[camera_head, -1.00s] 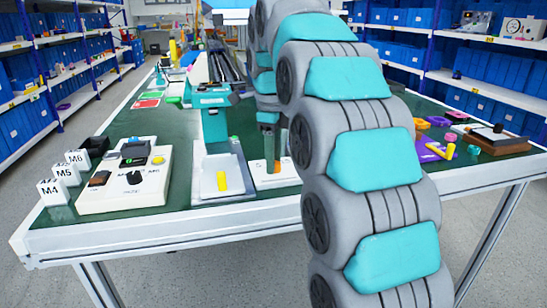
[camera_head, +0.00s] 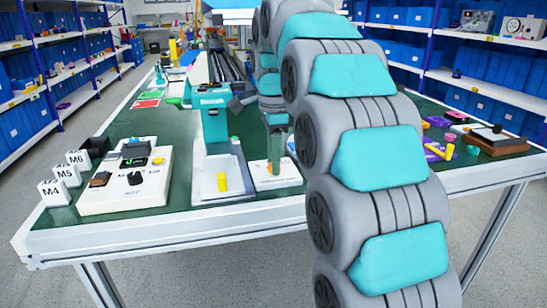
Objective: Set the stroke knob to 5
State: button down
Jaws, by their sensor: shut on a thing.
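My gripper (camera_head: 276,166) points straight down over a small white plate (camera_head: 288,183) at the front middle of the table. Its fingertips are low at the plate and closed. The stroke knob itself does not show clearly; the fingers cover the spot they hold on the plate. Any scale or number there is too small to read. A black rotary knob (camera_head: 134,178) stands apart on a white control panel (camera_head: 110,198) to the left, with its labels hard to read.
A teal press (camera_head: 214,122) with a yellow piece (camera_head: 222,182) on its base stands just left of my gripper. Number cards (camera_head: 54,192) stand at the left edge. A wooden box (camera_head: 497,143) lies at the right. My arm hides the table's middle right.

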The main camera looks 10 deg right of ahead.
jog(key=shift+n, duration=1.1)
